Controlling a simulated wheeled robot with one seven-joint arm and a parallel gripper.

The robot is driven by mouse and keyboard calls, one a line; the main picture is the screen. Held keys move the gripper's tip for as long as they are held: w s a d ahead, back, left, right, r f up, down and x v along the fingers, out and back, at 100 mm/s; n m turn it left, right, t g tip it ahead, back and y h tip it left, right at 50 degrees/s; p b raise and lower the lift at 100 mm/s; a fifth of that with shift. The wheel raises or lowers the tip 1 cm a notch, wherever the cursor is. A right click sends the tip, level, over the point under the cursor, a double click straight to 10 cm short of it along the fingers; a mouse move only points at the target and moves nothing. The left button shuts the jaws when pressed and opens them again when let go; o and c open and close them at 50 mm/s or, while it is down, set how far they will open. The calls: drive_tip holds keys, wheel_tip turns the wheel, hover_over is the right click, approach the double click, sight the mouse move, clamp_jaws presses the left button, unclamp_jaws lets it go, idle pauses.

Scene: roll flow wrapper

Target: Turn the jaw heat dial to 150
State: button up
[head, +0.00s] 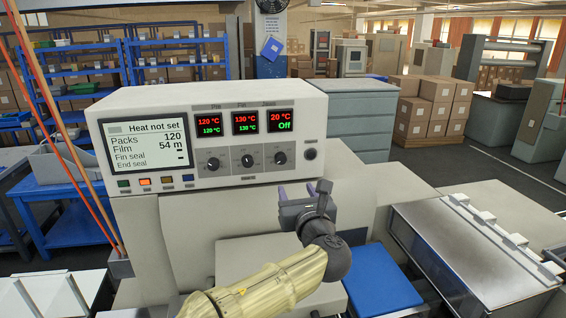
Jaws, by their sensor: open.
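The jaw heat dial (280,158) is the rightmost of three black knobs on the white control panel (210,188). The jaws display (281,121) above it reads 20 °C in red and Off in green. My gripper (298,188) is open and empty, below and slightly right of the jaw dial, apart from it. Its fingers point up toward the panel. The dial's pointer is too small to read exactly. The screen (146,146) at left reads "Heat not set".
The other two dials (213,164) (247,160) sit left of the jaw dial, under displays reading 120 °C and 130 °C. A round black knob or button (310,154) is close on its right. Coloured buttons (145,182) line the panel's lower left. A blue pad (382,280) lies lower right.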

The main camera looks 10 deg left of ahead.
sight(282, 160)
drive_tip(key=p+x, duration=0.7)
drive_tip(key=x, duration=0.9)
drive_tip(key=shift+w+a+f, duration=0.15)
drive_tip(key=shift+w, duration=0.25)
drive_tip(key=shift+s, duration=0.2)
drive_tip(key=c, duration=1)
